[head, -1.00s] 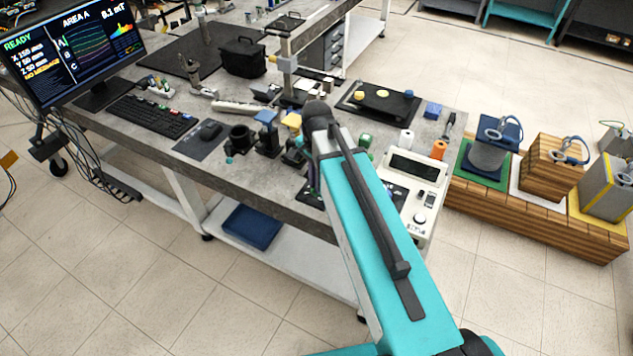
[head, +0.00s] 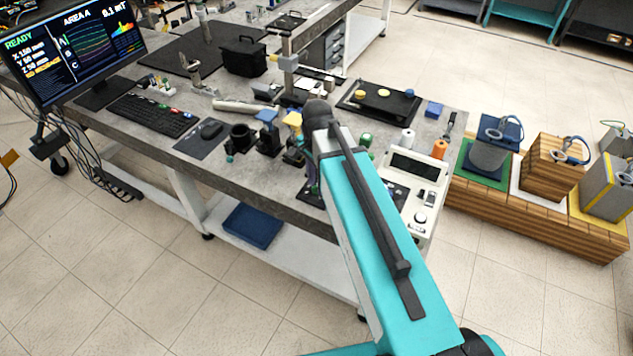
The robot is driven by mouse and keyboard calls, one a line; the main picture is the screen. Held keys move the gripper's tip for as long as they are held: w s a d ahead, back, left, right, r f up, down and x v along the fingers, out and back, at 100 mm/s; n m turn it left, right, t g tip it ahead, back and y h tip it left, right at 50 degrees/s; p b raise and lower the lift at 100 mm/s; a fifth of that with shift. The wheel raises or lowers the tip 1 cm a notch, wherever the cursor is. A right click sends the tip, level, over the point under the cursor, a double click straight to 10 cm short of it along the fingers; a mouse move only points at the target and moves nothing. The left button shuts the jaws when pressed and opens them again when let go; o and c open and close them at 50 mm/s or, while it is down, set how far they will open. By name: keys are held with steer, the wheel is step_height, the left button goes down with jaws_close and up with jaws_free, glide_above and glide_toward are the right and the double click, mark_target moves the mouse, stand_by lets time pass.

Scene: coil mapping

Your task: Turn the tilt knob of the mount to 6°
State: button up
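Small black mounts stand near the front edge of the bench: one with a blue top (head: 266,116), one with a yellow top (head: 293,118), and a round black one (head: 241,138) with a small teal part (head: 229,159) at its base. I cannot tell which carries the tilt knob, and no angle scale is readable. My teal arm reaches over the bench to the right of them and hides part of this area. My gripper is mostly hidden behind the arm. Dark parts beside the yellow-topped mount may belong to it. Its fingers and any contact cannot be made out.
A white instrument (head: 412,188) is right of my arm. A dark tray (head: 381,103) lies behind. Coils on blocks (head: 490,150) stand at the right.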

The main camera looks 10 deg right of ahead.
step_height(320, 180, up, 14)
steer(key=b, duration=0.2)
steer(key=shift+f+b, duration=0.15)
steer(key=shift+b, duration=0.2)
stand_by(0.7)
stand_by(0.5)
